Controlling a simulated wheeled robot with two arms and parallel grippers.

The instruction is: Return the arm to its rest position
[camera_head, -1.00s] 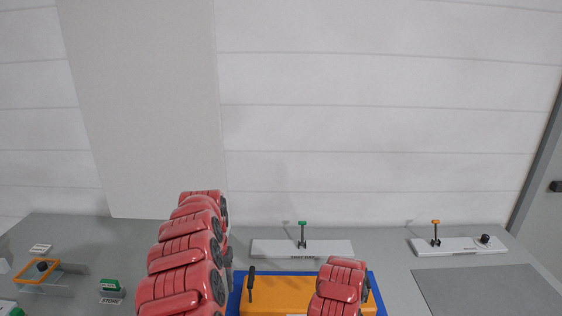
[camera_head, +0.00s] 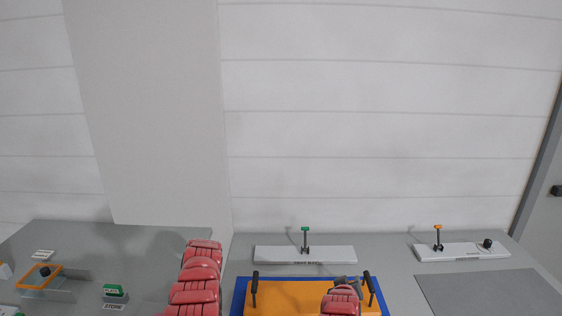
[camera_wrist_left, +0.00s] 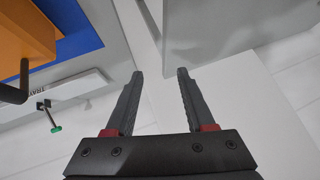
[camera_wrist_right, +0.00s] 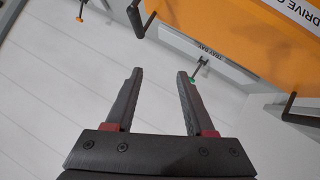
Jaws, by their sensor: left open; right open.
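My right gripper (camera_head: 345,284) shows as a small dark shape at the end of my red arm, over the orange tray (camera_head: 290,295). In the right wrist view its two fingers (camera_wrist_right: 158,90) stand apart with nothing between them. My left arm's red links rise at the left of the blue base; its gripper cannot be made out in the head view. In the left wrist view the left gripper's fingers (camera_wrist_left: 157,90) are apart and empty.
The orange tray has two dark upright handles and sits on a blue base (camera_head: 238,295). Behind it is a white plate with a green-topped lever (camera_head: 305,238). An orange-topped lever (camera_head: 438,235) stands right. An orange frame (camera_head: 40,277) and a green block (camera_head: 114,290) lie left.

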